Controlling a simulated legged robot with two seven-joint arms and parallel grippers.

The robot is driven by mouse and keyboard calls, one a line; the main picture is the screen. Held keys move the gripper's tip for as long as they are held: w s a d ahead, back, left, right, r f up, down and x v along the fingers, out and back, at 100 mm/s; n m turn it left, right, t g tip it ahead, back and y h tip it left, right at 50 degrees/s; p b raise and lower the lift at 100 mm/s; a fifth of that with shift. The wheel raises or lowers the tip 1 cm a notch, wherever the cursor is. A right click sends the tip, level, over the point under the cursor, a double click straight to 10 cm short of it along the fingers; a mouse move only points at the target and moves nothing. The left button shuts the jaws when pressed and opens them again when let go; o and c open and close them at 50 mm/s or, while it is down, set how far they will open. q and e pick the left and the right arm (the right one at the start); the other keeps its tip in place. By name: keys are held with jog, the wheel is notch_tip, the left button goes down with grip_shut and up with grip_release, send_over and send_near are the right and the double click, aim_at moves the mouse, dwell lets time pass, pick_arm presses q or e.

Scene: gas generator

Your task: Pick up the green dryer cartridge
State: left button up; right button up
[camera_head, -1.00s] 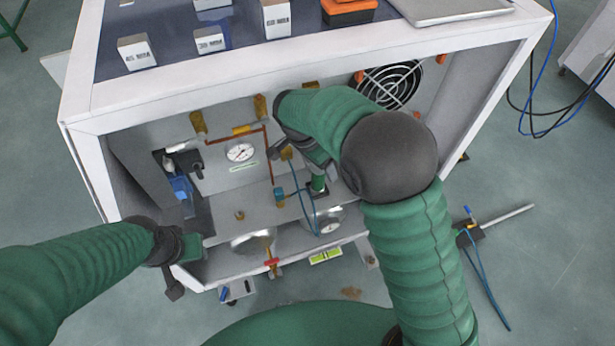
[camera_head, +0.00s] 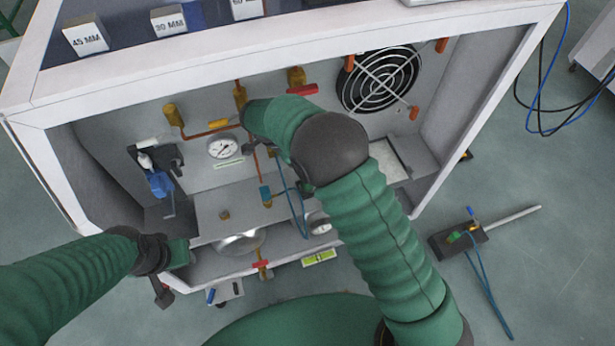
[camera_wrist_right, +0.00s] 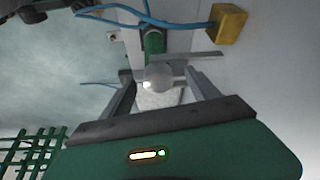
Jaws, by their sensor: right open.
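The green dryer cartridge (camera_wrist_right: 154,42) shows in the right wrist view as a green cylinder with a rounded grey end, which faces my right gripper. My right gripper (camera_wrist_right: 158,80) is open, with one finger on each side of the grey end. I cannot tell whether the fingers touch it. In the head view my right forearm hides this gripper and most or all of the cartridge, inside the open cabinet. My left gripper (camera_head: 172,272) is at the cabinet's lower left front edge, too unclear to read its jaws.
The white cabinet (camera_head: 300,45) holds a gauge (camera_head: 222,148), copper pipes, a fan (camera_head: 380,80) and blue tubes (camera_head: 300,212). A yellow block (camera_wrist_right: 228,20) is close to the cartridge's right in the wrist view. A dark device with a rod (camera_head: 460,240) lies on the floor at right.

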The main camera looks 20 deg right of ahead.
jog(key=b+x, duration=0.1)
jog(key=x, duration=0.4)
jog(key=shift+d+r, duration=0.1)
jog(key=shift+d, duration=0.1)
jog(key=shift+s, duration=0.1)
grip_shut()
jog(key=shift+r, duration=0.1)
